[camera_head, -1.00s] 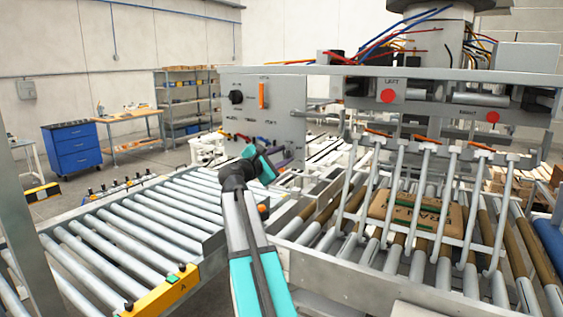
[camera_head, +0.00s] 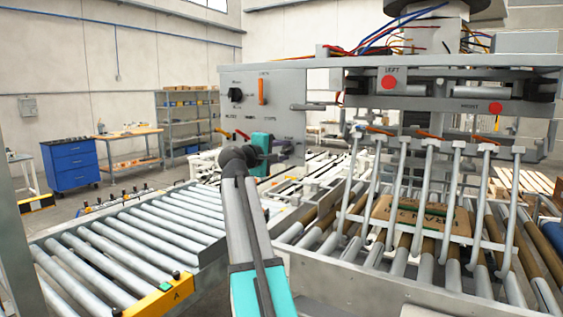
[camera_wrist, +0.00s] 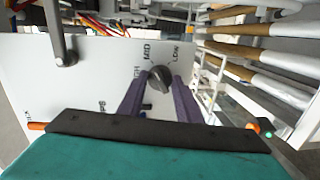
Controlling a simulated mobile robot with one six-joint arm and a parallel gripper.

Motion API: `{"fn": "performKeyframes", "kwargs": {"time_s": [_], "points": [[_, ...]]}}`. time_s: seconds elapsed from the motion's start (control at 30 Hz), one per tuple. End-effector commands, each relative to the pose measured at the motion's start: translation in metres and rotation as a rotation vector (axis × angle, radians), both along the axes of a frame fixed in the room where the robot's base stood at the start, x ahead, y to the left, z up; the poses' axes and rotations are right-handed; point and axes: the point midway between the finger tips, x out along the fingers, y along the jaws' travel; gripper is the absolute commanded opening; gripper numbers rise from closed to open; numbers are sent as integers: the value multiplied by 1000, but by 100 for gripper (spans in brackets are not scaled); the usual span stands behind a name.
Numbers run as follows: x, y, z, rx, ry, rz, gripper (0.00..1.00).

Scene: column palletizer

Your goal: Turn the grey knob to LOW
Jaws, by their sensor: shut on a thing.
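The grey knob (camera_wrist: 158,78) is on a light panel in the wrist view, with the printed words HIGH, MID and LOW around it. LOW is at its upper right, MID above it and HIGH to its left. My gripper (camera_wrist: 159,88) has its two purple fingers on either side of the knob, shut on it. I cannot tell which word the knob points to. In the head view my gripper (camera_head: 283,152) reaches the lower right of the grey panel (camera_head: 290,85); the knob is hidden there by the gripper.
The panel also bears a black rotary switch (camera_head: 235,95), an orange lever (camera_head: 262,92) and small coloured levers at lower left. A grey handle (camera_wrist: 62,35) juts out in the wrist view. Roller conveyors lie on both sides; a brown sack (camera_head: 415,215) lies on the right one.

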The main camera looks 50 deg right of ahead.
Motion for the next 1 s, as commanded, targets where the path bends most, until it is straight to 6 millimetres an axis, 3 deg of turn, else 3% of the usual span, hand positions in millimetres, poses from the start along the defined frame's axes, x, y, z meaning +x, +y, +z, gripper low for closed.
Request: {"fn": "performKeyframes", "kwargs": {"time_s": [1.0], "points": [[-3,-2,-1,215,-893,1,9]]}}
